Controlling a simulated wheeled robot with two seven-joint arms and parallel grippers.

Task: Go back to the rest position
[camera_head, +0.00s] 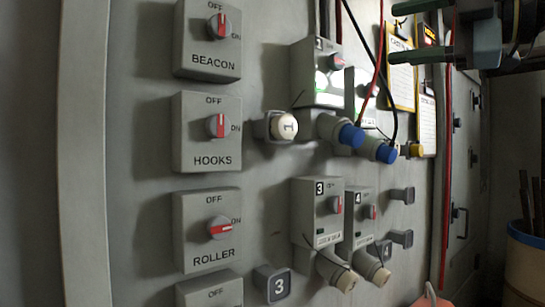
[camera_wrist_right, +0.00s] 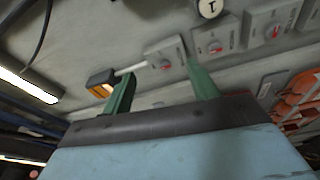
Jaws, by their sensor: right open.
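My right gripper (camera_head: 396,33) is at the upper right in the head view, in front of the panel near the hanging yellow-edged cards. Its two green fingers are apart with nothing between them. In the right wrist view the open fingers (camera_wrist_right: 160,86) point toward grey switch boxes. My left gripper is in neither view. The grey wall panel (camera_head: 140,50) carries the BEACON switch (camera_head: 210,40) and HOOKS switch (camera_head: 206,132), both with upright handles at OFF. The ROLLER switch (camera_head: 208,231) has its handle level, toward ON.
Two blue plugs (camera_head: 351,135) sit in the upper sockets, with a red cable (camera_head: 380,55) and a black one nearby. Sockets 3 (camera_head: 319,215) and 4 have pale caps. A blue-rimmed bin (camera_head: 525,265) stands at the lower right.

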